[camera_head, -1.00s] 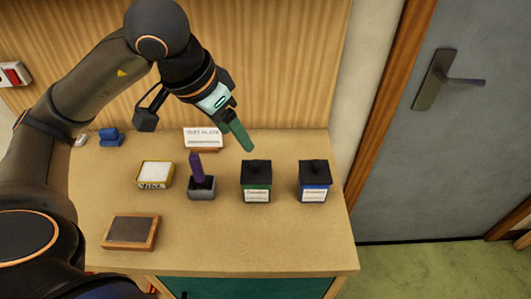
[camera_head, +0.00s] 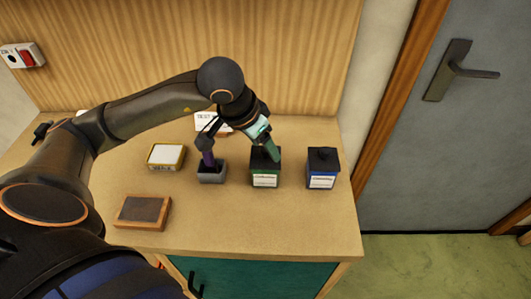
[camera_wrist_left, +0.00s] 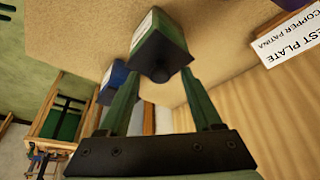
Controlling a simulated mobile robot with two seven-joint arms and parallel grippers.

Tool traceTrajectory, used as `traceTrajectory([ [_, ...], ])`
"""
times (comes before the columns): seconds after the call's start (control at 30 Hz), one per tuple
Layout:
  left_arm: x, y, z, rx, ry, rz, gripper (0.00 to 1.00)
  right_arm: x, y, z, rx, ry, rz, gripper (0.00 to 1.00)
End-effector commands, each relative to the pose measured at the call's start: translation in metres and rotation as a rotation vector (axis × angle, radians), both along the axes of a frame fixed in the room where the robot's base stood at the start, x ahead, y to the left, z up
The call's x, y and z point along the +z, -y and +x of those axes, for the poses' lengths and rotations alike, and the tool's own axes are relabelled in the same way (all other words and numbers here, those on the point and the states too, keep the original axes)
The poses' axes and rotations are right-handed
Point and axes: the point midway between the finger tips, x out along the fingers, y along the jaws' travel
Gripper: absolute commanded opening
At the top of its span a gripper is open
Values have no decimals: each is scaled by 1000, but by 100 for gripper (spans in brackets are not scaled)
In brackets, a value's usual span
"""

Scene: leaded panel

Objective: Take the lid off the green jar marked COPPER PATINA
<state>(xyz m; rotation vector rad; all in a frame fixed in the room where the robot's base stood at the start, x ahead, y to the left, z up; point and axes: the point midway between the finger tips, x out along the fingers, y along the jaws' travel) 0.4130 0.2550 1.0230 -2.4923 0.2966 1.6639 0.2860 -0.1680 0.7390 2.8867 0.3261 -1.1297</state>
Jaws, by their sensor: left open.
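The green jar (camera_head: 265,180) stands upright on the bench with its dark lid (camera_head: 257,158) on; its white label is too small to read. My left gripper (camera_head: 272,156) is open, its green fingers reaching down to the lid from above and hiding part of it. In the left wrist view, the jar (camera_wrist_left: 161,32) shows its dark lid (camera_wrist_left: 158,52) and round knob (camera_wrist_left: 160,75), with the fingertips (camera_wrist_left: 160,84) on either side of the knob. I cannot tell whether they touch it. My right gripper is not in view.
A blue jar (camera_head: 321,180) with a dark lid stands right of the green one. A grey holder (camera_head: 212,175) with a purple-handled tool is close on the left. A yellow-rimmed box (camera_head: 166,157), a brown block (camera_head: 142,212) and a card (camera_head: 207,122) are also on the bench.

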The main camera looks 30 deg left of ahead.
Motion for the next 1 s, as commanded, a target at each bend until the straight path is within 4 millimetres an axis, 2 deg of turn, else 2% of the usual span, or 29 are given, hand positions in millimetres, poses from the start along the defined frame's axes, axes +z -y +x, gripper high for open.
traceTrajectory([
  [0.17,0,0,0,0,0,0,64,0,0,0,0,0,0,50],
  [0.73,1,0,0,0,0,0,0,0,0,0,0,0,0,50],
  [1.0,1,0,0,0,0,0,0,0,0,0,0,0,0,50],
])
